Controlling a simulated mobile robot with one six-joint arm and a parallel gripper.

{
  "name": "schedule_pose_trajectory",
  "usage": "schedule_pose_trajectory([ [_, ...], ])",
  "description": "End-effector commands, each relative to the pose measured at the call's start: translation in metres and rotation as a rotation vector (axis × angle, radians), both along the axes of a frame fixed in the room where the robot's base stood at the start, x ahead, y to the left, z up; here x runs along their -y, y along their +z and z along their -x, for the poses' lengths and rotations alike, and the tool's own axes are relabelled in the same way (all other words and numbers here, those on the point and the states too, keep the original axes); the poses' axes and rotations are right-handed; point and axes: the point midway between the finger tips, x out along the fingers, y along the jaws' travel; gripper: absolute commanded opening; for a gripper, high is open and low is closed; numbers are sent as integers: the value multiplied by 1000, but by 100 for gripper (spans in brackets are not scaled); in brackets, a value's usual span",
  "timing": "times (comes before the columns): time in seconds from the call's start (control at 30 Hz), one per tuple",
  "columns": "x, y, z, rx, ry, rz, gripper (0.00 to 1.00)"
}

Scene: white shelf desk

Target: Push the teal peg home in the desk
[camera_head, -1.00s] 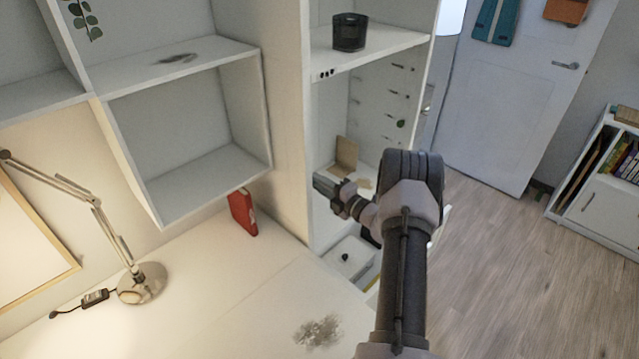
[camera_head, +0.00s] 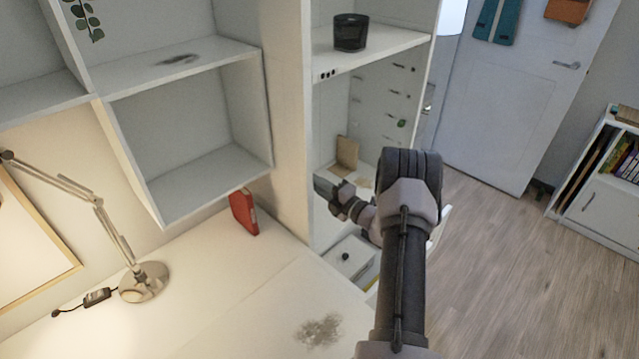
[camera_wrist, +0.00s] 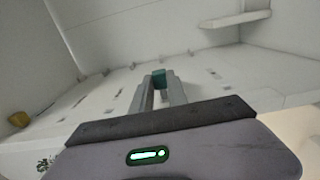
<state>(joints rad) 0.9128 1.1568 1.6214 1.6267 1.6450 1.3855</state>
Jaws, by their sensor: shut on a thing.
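The teal peg (camera_wrist: 159,79) shows in the wrist view between the tips of my gripper's two grey fingers (camera_wrist: 160,88). My gripper is shut on it. The peg points toward a white panel (camera_wrist: 110,105) of the desk with several small slots; I cannot tell whether it touches the panel or sits in a slot. In the head view my gripper (camera_head: 326,188) reaches left into the open compartment below the upper shelf, and the peg is hidden there. The compartment's right side wall (camera_head: 385,95) has several small dark slots or fittings and a small green spot.
A black cup (camera_head: 350,33) stands on the shelf above. A brown block (camera_head: 347,152) is in the compartment behind my gripper. A drawer (camera_head: 350,257) is below. A red book (camera_head: 243,212) and a lamp (camera_head: 142,282) stand on the desktop, whose middle is mostly clear.

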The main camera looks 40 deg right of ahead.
Motion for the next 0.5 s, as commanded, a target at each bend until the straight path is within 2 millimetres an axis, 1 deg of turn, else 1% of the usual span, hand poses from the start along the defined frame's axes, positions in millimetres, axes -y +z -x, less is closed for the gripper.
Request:
schedule_pose_trajectory([
  [0.5, -13, 0, 1, 0, 0, 1, 0],
])
